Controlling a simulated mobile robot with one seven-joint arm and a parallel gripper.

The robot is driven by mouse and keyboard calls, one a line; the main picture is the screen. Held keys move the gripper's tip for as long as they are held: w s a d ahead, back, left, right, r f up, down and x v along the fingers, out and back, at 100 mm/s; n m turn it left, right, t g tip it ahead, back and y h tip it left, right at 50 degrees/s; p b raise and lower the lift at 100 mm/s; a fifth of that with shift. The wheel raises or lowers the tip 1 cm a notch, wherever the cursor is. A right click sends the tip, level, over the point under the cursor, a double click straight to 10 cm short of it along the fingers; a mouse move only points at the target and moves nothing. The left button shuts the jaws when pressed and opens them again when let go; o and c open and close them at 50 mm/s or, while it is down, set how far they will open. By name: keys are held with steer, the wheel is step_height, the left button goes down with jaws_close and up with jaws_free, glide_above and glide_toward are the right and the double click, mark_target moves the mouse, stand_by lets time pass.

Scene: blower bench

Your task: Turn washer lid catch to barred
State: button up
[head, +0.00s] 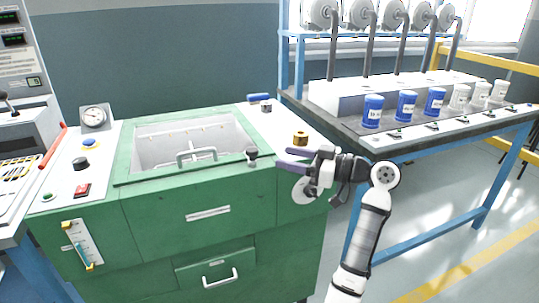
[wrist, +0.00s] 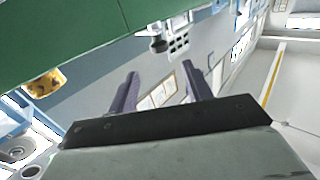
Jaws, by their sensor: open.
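The green washer (head: 160,205) has a pale, see-through lid (head: 160,145) with a bar handle (head: 197,154); the lid lies down. The lid catch appears to be the small black-topped knob (head: 252,155) at the lid's right edge. In the wrist view, what looks like the same catch (wrist: 157,38) stands by the green edge, beyond the fingertips. My gripper (head: 282,159) is open and empty, its purple fingers just right of the catch and apart from it. The wrist view shows both fingers (wrist: 160,70) with a gap between them. The catch's marked positions are too small to read.
A brass-coloured knob (head: 300,138) stands on the white panel behind my gripper; it also shows in the wrist view (wrist: 43,82). A dial gauge (head: 94,118) and red switch (head: 82,190) are at left. A bench (head: 400,140) with blue and white jars stands at right.

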steer(key=shift+v, duration=1.6)
